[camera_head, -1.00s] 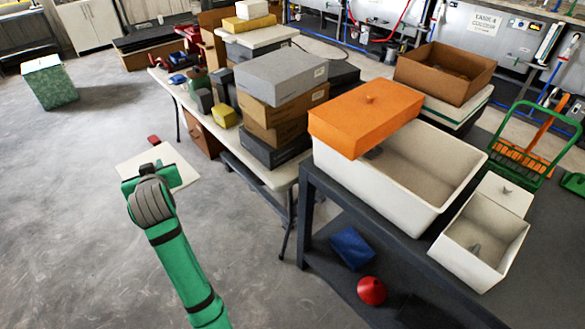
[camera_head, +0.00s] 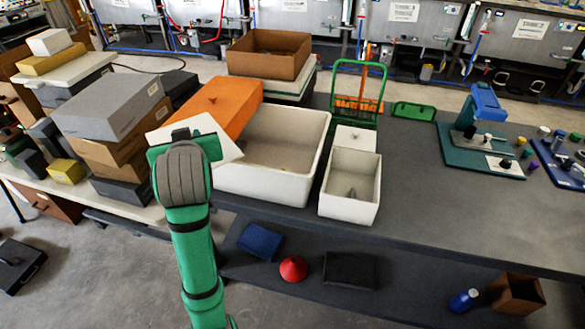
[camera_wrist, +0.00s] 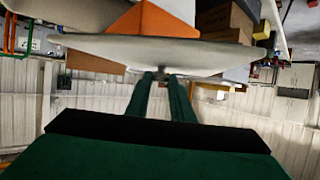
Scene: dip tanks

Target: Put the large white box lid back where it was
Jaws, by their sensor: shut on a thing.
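My gripper (camera_head: 182,138) is shut on a flat white lid (camera_head: 228,147) and holds it raised in front of the boxes. In the wrist view the lid (camera_wrist: 130,50) is seen nearly edge-on above the fingers (camera_wrist: 163,80); the grip point is small and dark. The large white box (camera_head: 270,188) stands on the dark bench, just right of the held lid. The held lid and my gripper hide part of the large box's left side.
A small open white box (camera_head: 348,205) stands to the right, with a knobbed white lid (camera_head: 357,138) at its back. Stacked boxes (camera_head: 110,105) crowd the left. A brown box (camera_head: 268,52) and green rack (camera_head: 358,90) are behind.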

